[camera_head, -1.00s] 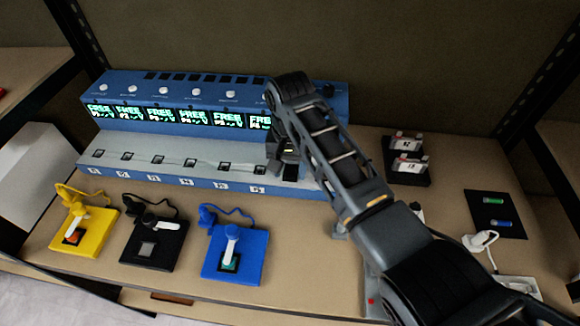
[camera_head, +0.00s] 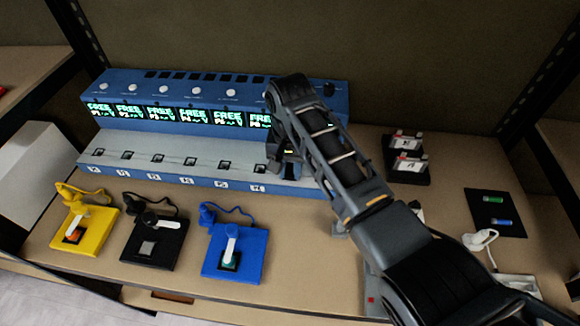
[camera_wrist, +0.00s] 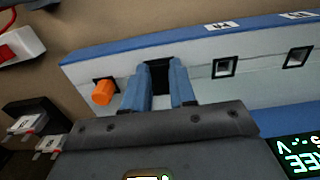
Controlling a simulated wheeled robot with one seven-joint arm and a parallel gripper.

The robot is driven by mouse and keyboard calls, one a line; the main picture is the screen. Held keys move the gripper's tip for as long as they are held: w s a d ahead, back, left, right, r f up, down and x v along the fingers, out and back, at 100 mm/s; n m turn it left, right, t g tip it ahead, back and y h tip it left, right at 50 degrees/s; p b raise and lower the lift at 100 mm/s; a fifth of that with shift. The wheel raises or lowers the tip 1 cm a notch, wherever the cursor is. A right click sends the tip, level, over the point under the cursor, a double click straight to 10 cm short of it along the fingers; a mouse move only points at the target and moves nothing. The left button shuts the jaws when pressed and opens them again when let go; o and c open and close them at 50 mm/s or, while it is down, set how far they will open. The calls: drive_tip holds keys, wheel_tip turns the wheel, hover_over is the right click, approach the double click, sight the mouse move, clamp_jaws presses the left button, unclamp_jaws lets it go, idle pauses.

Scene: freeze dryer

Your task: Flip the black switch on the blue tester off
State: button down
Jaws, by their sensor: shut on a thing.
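The blue tester (camera_head: 310,97) is a long blue machine with a row of lit green displays and a pale lower ledge (camera_wrist: 200,82). My gripper (camera_head: 287,165) is at the right end of that ledge, pointing down. In the wrist view my gripper's two fingers (camera_wrist: 160,84) stand on either side of a black piece (camera_wrist: 159,76), which appears to be the black switch, and are shut on it. The fingers cover part of it, so its position cannot be told. In the head view my arm hides this spot.
An orange knob (camera_wrist: 103,92) sticks out close beside my fingers. Square slots (camera_wrist: 224,67) line the ledge. Yellow (camera_head: 84,236), black (camera_head: 154,240) and blue (camera_head: 234,251) lever stands are in front. A black rack (camera_head: 407,168) is at right.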

sight(291, 166)
drive_tip(key=shift+w+g+b, duration=0.45)
drive_tip(key=shift+g+b, duration=0.65)
drive_tip(key=shift+r+g+b, duration=0.15)
drive_tip(key=shift+g+b, duration=0.15)
drive_tip(key=shift+g, duration=0.1)
drive_tip(key=c, duration=0.9)
unclamp_jaws()
drive_tip(key=shift+b+v, duration=0.35)
drive_tip(key=shift+v, duration=3.6)
drive_tip(key=shift+s, duration=0.1)
